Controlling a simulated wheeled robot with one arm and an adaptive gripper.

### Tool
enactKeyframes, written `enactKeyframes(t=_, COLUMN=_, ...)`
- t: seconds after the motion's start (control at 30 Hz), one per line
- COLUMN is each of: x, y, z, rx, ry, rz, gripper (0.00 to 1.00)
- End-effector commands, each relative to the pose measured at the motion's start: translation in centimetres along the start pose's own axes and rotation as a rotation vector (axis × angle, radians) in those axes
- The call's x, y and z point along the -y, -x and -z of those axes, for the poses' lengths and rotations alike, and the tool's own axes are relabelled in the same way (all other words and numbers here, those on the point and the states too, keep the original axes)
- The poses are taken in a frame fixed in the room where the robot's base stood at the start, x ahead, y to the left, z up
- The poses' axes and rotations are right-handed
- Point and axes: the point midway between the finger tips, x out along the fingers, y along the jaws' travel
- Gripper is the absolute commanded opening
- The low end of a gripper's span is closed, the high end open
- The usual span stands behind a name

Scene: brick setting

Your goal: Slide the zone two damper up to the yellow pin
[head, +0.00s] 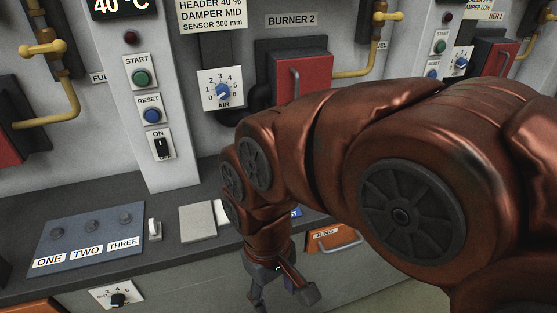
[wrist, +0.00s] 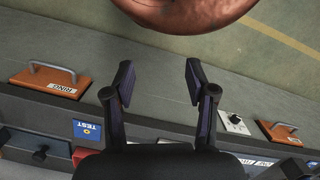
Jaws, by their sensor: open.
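No slider marked as the zone two damper and no yellow pin can be made out. A sign reading DAMPER MID (head: 212,15) hangs on the wall. My gripper (head: 285,295) is open and empty, pointing down in front of the ledge, to the right of the panel. In the wrist view, its fingers (wrist: 159,80) are spread with nothing between them.
A column with START, RESET and ON controls (head: 152,115) rises behind the ledge. The red Burner 2 box (head: 303,75) has a handle and yellow pipe. A dial plate (head: 117,297) is on the ledge front. A handled orange plate (head: 334,239) is right of my gripper.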

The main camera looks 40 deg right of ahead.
Motion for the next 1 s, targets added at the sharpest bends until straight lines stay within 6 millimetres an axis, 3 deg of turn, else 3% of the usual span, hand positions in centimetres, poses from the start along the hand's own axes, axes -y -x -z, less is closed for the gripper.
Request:
enactKeyframes(t=0.17, x=-0.2, y=1.6, z=4.5, rx=-0.040, ry=0.097, rz=0.041, gripper=0.60)
enactKeyframes(t=0.27, x=-0.9, y=3.1, z=8.1, rx=-0.082, ry=0.177, rz=0.071, gripper=0.60)
enactKeyframes(t=0.47, x=-4.0, y=6.0, z=15.1, rx=-0.179, ry=0.312, rz=0.124, gripper=0.60)
enactKeyframes(t=0.67, x=-9.9, y=7.8, z=21.2, rx=-0.287, ry=0.402, rz=0.154, gripper=0.60)
enactKeyframes(t=0.77, x=-13.8, y=8.2, z=23.5, rx=-0.339, ry=0.429, rz=0.157, gripper=0.60)
enactKeyframes(t=1.0, x=-25.6, y=7.6, z=26.8, rx=-0.458, ry=0.451, rz=0.125, gripper=0.60)
